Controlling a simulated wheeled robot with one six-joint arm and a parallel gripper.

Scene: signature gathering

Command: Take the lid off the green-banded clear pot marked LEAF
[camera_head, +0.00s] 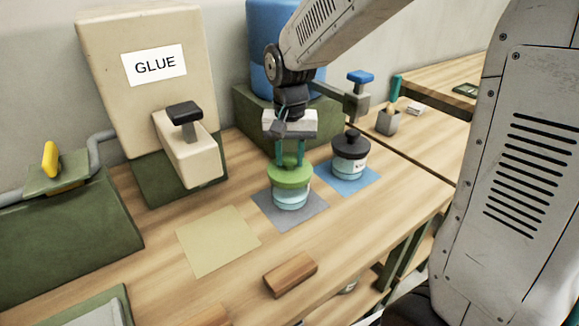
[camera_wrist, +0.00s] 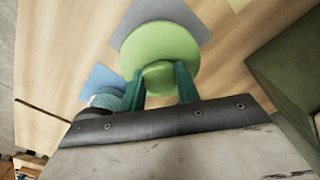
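A clear pot (camera_head: 291,198) with pale blue contents stands upright on a grey mat (camera_head: 312,215). Its green lid (camera_head: 290,178) sits on top and shows in the wrist view as a green disc (camera_wrist: 160,40) with a round knob (camera_wrist: 158,77). No LEAF mark is readable on it. My gripper (camera_head: 289,160) points straight down over the lid. Its two teal fingers (camera_wrist: 160,82) stand on either side of the knob and appear to touch it on both sides. The lower pot is mostly hidden under the lid in the wrist view.
A black-lidded pot (camera_head: 350,165) stands close behind on a blue mat (camera_head: 352,184). An empty yellow mat (camera_head: 216,242) lies left. A wooden block (camera_head: 291,274) lies in front. A GLUE dispenser (camera_head: 165,95) and a blue tank (camera_head: 270,50) stand at the back.

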